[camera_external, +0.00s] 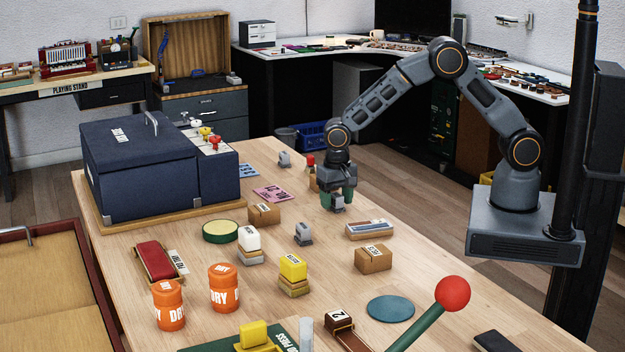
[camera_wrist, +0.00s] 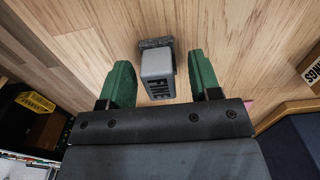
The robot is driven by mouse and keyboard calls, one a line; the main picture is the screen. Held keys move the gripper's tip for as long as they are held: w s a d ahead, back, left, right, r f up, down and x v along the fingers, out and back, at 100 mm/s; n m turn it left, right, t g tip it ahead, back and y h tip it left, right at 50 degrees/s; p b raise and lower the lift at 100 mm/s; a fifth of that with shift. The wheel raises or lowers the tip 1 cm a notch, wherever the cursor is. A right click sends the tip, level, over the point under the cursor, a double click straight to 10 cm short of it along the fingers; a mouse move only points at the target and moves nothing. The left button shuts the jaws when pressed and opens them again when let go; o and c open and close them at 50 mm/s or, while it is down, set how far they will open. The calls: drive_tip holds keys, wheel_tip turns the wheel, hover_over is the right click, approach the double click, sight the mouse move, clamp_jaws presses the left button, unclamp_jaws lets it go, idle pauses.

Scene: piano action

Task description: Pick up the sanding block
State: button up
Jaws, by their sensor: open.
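A grey block with a dark, rough base and the label "FINE" shows between my fingers in the wrist view, and I take this to be the sanding block (camera_wrist: 156,70). My gripper (camera_wrist: 152,85) is open, with its green fingers on either side and a gap to the block on each side. Whether the fingers touch the table is not clear.
A cardboard box (camera_external: 373,258) and a flat tray (camera_external: 370,229) lie in front of my gripper. A red-topped item (camera_external: 310,161) stands close behind.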

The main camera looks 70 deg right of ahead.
drive_tip(key=shift+f, duration=0.1)
drive_tip(key=c, duration=1)
